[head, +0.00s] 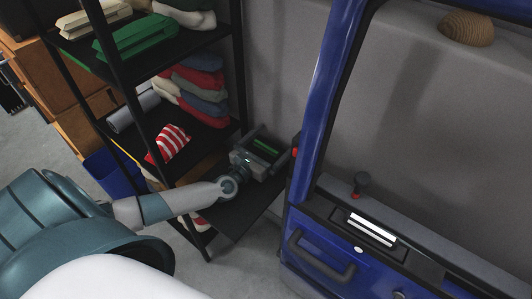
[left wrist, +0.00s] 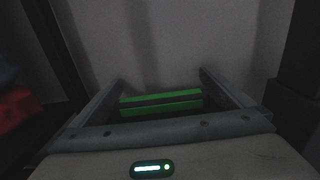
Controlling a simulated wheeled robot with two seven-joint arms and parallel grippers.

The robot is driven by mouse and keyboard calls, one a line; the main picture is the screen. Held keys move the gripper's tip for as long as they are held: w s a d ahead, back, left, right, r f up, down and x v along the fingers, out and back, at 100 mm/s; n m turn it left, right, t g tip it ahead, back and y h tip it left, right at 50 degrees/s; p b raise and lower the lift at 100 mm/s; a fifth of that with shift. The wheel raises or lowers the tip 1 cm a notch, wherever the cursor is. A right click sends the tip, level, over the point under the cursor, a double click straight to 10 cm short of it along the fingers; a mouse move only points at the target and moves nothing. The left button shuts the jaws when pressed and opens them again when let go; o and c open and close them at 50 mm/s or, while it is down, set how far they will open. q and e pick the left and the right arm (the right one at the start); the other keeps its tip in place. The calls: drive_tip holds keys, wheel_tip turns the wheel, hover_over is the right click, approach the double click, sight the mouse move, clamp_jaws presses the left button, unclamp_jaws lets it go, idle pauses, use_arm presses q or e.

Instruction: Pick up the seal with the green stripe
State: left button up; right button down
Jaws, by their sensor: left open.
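The seal with the green stripe (head: 265,147) is a short dark bar with green bands, low by the shelf rack near the grey wall. It also shows in the left wrist view (left wrist: 162,103), lying crosswise in the middle. My left gripper (head: 270,146) is open, with its two fingers on either side of the seal. In the left wrist view the fingers (left wrist: 162,92) flank the seal, with dark gaps at both ends. The gripper body hides what is under the seal. My right gripper is not in view.
A black shelf rack (head: 240,60) with folded cloths (head: 195,85) stands around and left of the gripper. A blue car door (head: 325,110) with a white-striped piece (head: 372,228) is close on the right. A blue bin (head: 108,172) is at left.

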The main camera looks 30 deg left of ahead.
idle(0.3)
use_arm(q)
drive_tip(key=c, duration=1)
drive_tip(key=shift+s+r, duration=0.1)
drive_tip(key=shift+r, duration=0.05)
